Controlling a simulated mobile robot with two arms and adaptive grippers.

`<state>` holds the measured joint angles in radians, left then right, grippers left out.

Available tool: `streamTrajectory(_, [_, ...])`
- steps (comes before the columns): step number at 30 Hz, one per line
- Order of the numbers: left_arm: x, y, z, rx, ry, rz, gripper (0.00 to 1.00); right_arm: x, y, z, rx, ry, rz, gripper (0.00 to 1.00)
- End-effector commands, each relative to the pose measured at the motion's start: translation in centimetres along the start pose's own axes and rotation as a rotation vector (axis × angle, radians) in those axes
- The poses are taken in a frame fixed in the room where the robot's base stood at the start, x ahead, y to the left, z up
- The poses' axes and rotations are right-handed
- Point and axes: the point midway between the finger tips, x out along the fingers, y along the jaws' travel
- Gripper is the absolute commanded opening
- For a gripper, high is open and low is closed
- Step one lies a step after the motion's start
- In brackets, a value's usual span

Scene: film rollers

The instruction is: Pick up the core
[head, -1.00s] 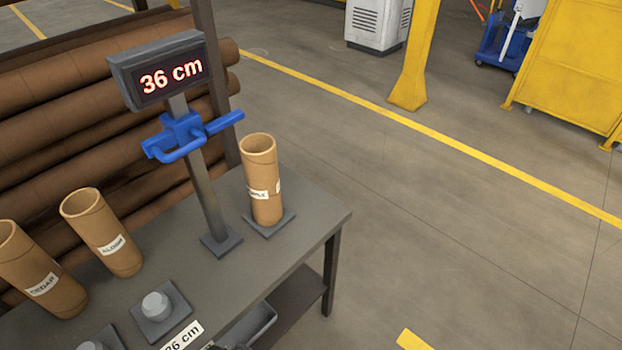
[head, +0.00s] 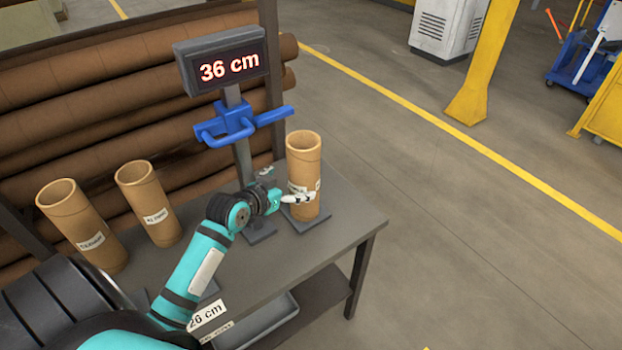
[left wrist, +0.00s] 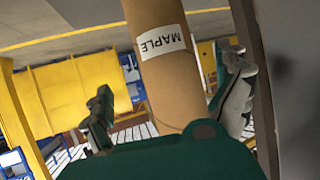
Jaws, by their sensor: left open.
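A brown cardboard core (head: 304,162) stands upright on a dark square plate (head: 318,219) at the table's right end. Its white label reads MAPLE in the left wrist view, where the core (left wrist: 165,85) runs between the two fingers. My left gripper (head: 299,196) reaches the core's lower half from the left in the head view. Its fingers (left wrist: 170,105) are open on either side of the core, with a gap showing at the left finger. My right gripper is not in view.
Two other labelled cores, one (head: 80,225) at far left and one (head: 148,203) beside it, stand on the table (head: 345,222). A grey post with a blue bracket (head: 240,122) and a "36 cm" display (head: 222,65) rises just left of the MAPLE core. Open floor lies right.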

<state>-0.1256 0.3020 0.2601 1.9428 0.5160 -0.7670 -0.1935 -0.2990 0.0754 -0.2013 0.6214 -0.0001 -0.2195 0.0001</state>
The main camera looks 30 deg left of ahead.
Motion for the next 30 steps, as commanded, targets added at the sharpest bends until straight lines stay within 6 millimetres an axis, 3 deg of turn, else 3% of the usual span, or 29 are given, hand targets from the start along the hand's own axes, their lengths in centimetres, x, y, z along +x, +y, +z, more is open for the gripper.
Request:
streamTrajectory(1, [0.1,-0.7,-1.2,-0.006,0.030,-0.006,1.00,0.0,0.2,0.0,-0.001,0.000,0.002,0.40])
streamTrajectory(5, [0.8,-1.4,-2.4,-0.015,0.060,-0.012,1.00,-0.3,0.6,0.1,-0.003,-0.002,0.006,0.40])
streamTrajectory(21, [6.9,-1.1,-2.8,-0.013,0.057,-0.013,1.00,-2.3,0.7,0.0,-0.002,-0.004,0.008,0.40])
streamTrajectory(30, [7.5,-1.1,-2.6,-0.012,0.056,-0.012,1.00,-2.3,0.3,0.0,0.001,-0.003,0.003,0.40])
